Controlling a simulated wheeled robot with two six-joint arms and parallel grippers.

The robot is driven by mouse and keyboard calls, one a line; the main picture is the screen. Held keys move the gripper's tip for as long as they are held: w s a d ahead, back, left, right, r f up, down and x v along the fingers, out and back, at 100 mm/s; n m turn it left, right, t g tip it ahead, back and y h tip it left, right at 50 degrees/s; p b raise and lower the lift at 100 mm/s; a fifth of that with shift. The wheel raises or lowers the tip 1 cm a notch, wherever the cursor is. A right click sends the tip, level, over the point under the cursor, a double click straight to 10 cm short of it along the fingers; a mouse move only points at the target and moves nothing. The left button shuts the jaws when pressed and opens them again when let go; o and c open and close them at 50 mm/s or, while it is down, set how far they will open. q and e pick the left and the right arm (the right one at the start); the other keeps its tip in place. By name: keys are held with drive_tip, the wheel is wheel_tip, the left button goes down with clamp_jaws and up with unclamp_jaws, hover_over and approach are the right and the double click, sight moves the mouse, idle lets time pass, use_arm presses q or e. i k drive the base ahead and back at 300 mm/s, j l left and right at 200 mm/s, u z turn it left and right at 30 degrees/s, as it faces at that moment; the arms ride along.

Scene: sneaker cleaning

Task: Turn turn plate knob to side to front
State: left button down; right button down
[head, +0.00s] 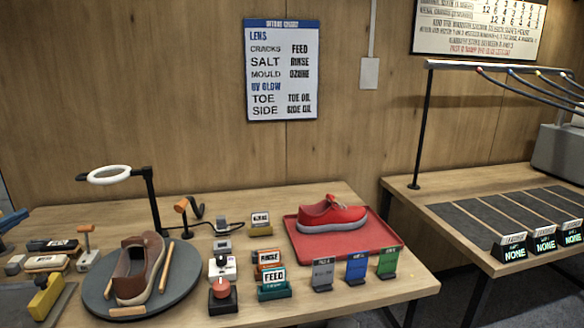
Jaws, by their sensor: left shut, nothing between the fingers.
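The round dark turn plate (96,300) lies at the front left of the near table. A brown sneaker (134,268) stands on it, with light wooden strips beside it. To its right is a black box with a round red knob (221,288). Behind that is a white box (223,267) with a small dark knob. I cannot tell for sure which knob belongs to the turn plate, nor read its setting. I make out neither gripper clearly in the head view, and nothing is touching either knob.
FEED (273,284) and RINSE (267,258) blocks stand right of the knobs. A red sneaker (331,214) sits on a red tray (380,238). Several coloured cards stand in front. A ring lamp (109,175) overhangs the plate. Brushes and blocks crowd the left edge.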

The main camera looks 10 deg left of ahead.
sight(221, 287)
drive_tip(key=k+l, duration=0.25)
drive_tip(key=k, duration=0.15)
drive_tip(key=k+l, duration=0.3)
drive_tip(key=k, duration=0.1)
